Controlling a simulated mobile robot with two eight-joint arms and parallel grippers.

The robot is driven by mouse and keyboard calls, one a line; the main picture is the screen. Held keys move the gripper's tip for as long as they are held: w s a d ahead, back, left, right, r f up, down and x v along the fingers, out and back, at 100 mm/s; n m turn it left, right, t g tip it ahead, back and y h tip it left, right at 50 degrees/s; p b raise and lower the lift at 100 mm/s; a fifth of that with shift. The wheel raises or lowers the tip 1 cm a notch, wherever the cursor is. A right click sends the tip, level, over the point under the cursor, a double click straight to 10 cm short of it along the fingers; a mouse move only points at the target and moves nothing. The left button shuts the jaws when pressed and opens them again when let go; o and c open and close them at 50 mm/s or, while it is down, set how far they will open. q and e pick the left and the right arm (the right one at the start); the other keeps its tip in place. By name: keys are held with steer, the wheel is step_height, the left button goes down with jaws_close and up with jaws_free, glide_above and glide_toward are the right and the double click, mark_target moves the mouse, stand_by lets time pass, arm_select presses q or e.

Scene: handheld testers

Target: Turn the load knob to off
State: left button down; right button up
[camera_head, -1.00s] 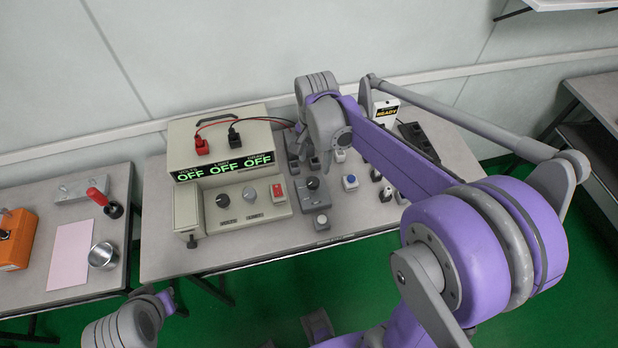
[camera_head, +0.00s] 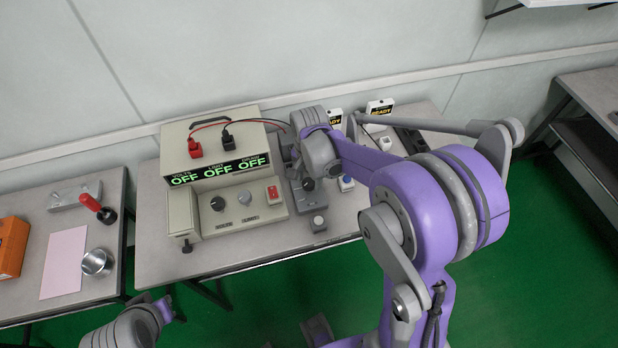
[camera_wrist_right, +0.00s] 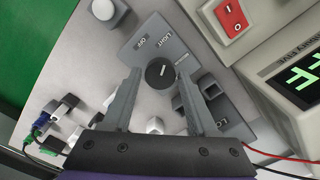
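The load knob (camera_wrist_right: 160,73) is a round black dial on a grey control box (camera_wrist_right: 190,45). In the right wrist view its white pointer mark leans up and slightly right, nearer the LIGHT label than the OFF label. In the head view the knob (camera_head: 308,184) shows just below my right wrist. My right gripper (camera_wrist_right: 159,75) is open, with one fingertip on either side of the knob. I cannot tell whether the fingers touch it. My left gripper is out of view; only part of my left arm shows at the bottom left of the head view.
A power supply (camera_head: 215,145) with OFF displays and a red switch (camera_head: 273,194) stands left of the grey box. A round white button (camera_head: 318,222) sits in front of the box. Several small connectors (camera_wrist_right: 60,115) lie nearby. A side table (camera_head: 25,285) is at left.

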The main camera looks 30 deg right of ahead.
jaws_close()
steer(key=n+b, duration=0.1)
steer(key=n, duration=0.4)
steer(key=shift+n+b, duration=0.35)
steer(key=shift+n, duration=0.05)
steer(key=n+b, duration=0.1)
steer(key=n, duration=0.4)
steer(key=shift+w+a+n, duration=0.1)
steer(key=shift+n, duration=0.6)
steer(key=shift+o, duration=1.9)
jaws_free()
